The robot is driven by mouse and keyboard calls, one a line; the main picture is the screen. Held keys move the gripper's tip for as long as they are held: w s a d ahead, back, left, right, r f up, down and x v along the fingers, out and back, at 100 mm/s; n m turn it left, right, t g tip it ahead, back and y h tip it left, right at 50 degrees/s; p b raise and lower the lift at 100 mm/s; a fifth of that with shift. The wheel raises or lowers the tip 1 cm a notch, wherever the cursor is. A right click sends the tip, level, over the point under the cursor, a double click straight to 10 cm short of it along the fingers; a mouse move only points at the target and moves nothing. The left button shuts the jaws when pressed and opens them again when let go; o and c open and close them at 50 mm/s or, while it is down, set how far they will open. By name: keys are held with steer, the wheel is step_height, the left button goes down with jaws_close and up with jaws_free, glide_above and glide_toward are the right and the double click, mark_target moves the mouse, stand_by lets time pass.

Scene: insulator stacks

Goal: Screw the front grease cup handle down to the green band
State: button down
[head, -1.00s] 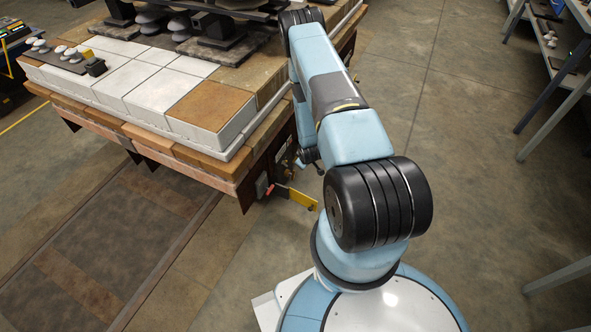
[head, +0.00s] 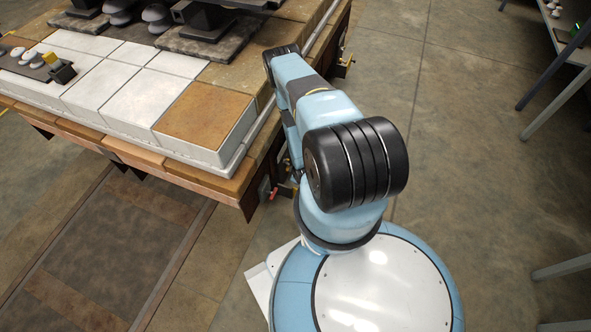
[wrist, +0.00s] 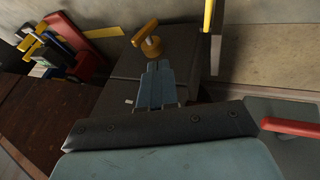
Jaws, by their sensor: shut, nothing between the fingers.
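In the wrist view a brass-yellow grease cup with an orange-yellow handle (wrist: 148,40) stands on a dark grey block, just beyond the fingertips. The handle looks tilted. I cannot make out a green band on it. My gripper (wrist: 156,66) shows as two pale blue-grey fingers close together, shut and empty, pointing at the cup. A small gap seems to lie between the fingertips and the cup, but contact is hard to judge. In the head view my gripper is hidden behind my arm. A small yellow part (head: 346,65) shows beyond my arm at the car's side; I cannot tell what it is.
A red lever (wrist: 290,127) lies to the right in the wrist view, and a yellow bar (wrist: 207,16) hangs above. Coloured parts (wrist: 65,48) crowd the upper left. In the head view the brick-decked car (head: 190,160) stands left of my arm. Open floor lies right.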

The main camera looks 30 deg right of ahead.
steer(key=w+d+f, duration=0.3)
steer(key=w+f, duration=0.3)
steer(key=f, duration=0.1)
steer(key=shift+d+f, duration=0.35)
steer(key=shift+d, duration=0.05)
